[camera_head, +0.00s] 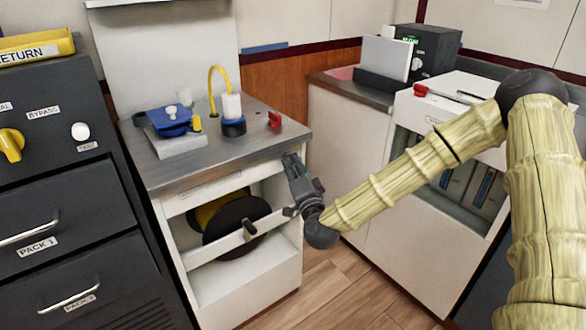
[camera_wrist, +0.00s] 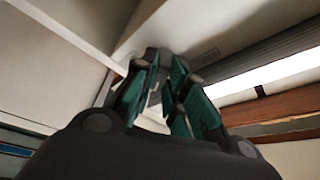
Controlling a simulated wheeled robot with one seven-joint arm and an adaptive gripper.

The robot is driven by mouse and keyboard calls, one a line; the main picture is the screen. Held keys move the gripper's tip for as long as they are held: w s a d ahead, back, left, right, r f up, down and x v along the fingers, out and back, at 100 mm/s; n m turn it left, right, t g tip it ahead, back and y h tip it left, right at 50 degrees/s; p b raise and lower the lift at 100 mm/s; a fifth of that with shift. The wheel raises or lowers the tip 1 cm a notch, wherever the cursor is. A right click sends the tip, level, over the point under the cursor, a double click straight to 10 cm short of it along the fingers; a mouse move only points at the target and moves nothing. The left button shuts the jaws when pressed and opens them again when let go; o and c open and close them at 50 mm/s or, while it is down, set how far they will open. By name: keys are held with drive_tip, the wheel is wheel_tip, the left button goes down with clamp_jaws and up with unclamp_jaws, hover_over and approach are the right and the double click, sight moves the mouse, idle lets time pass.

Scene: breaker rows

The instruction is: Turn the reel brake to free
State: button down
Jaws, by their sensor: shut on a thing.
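A black reel (camera_head: 236,228) with a yellow part behind it sits in the open shelf of the white cabinet. A pale bar (camera_head: 215,248) crosses in front of it and carries a small dark knob (camera_head: 250,228); I cannot tell whether this knob is the reel brake. My gripper (camera_head: 292,162) is at the cabinet's front right corner, pointing upward, to the right of the knob and apart from it. In the wrist view my gripper (camera_wrist: 164,70) has its fingers close together on something small that I cannot make out; the fingers hide most of it.
A dark drawer unit (camera_head: 60,190) stands at the left. A white machine (camera_head: 440,130) stands at the right. Floor shows between the cabinets.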

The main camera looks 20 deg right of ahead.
drive_tip(key=n+y, duration=0.2)
drive_tip(key=n, duration=0.3)
drive_tip(key=n+y+b, duration=0.1)
drive_tip(key=n+y, duration=0.1)
drive_tip(key=n, duration=0.3)
drive_tip(key=n+t+y+b, duration=0.1)
drive_tip(key=n+y, duration=0.2)
drive_tip(key=n, duration=0.2)
drive_tip(key=shift+w+d+f+n, duration=0.1)
drive_tip(key=shift+d+f+n, duration=0.15)
drive_tip(key=shift+d+n, duration=0.15)
drive_tip(key=shift+n+y, duration=0.3)
drive_tip(key=c, duration=1.4)
unclamp_jaws()
drive_tip(key=shift+c, duration=0.2)
drive_tip(key=v, duration=1.2)
